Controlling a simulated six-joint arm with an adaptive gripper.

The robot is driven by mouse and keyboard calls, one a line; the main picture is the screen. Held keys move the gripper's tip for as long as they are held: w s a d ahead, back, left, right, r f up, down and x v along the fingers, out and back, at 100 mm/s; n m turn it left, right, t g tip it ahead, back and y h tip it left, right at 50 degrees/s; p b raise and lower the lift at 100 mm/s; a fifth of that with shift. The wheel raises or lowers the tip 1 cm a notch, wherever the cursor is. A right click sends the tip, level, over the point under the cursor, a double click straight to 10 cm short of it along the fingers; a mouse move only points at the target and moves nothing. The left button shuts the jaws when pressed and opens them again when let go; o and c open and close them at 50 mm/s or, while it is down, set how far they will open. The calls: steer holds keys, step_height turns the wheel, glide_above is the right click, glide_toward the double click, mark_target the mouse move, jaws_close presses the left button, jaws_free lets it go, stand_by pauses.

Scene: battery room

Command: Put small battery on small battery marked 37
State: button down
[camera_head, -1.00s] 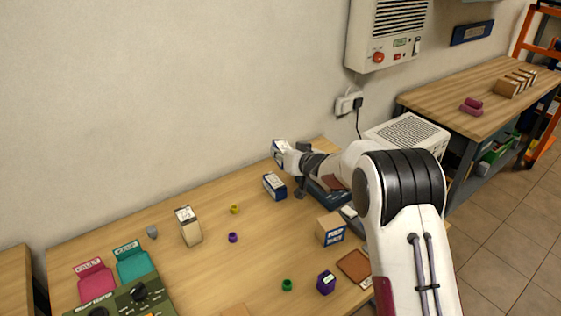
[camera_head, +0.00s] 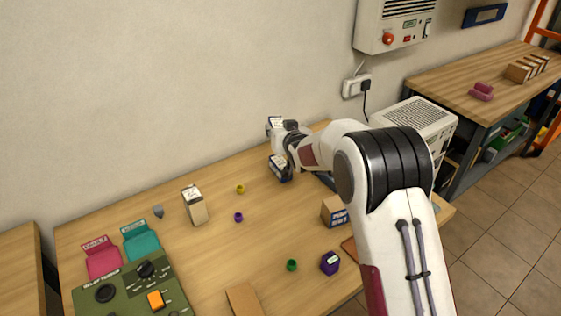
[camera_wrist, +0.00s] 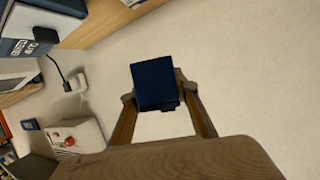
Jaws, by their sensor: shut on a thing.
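In the wrist view, this battery is a dark blue block (camera_wrist: 154,85) between the two fingers. I cannot read a 37 on either battery.
A beige box (camera_head: 195,205), a yellow ring (camera_head: 240,188) and a purple ring (camera_head: 238,217) lie left of the lower battery. A brown box (camera_head: 334,210) stands to the right. The wall (camera_head: 160,90) is close behind. The table's middle is mostly clear.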

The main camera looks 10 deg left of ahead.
steer(key=shift+r, duration=0.15)
steer(key=shift+w+d+f+t+h, duration=0.15)
steer(key=shift+w+d+f+h, duration=0.1)
steer(key=shift+d, duration=0.35)
steer(key=shift+w+d+f+t+h, duration=0.15)
steer(key=shift+d+h, duration=0.1)
steer(key=shift+d, duration=0.3)
steer(key=shift+s, duration=0.1)
glide_above(280, 167)
steer(key=d, duration=0.2)
steer(key=shift+w+a+f, duration=0.1)
steer(key=shift+w+f, duration=0.1)
steer(key=shift+f, duration=1.35)
steer(key=shift+w+a+f, duration=0.1)
steer(key=shift+w+f, duration=0.05)
steer(key=shift+f, duration=1.35)
steer(key=shift+f, duration=1.9)
steer(key=shift+f, duration=0.4)
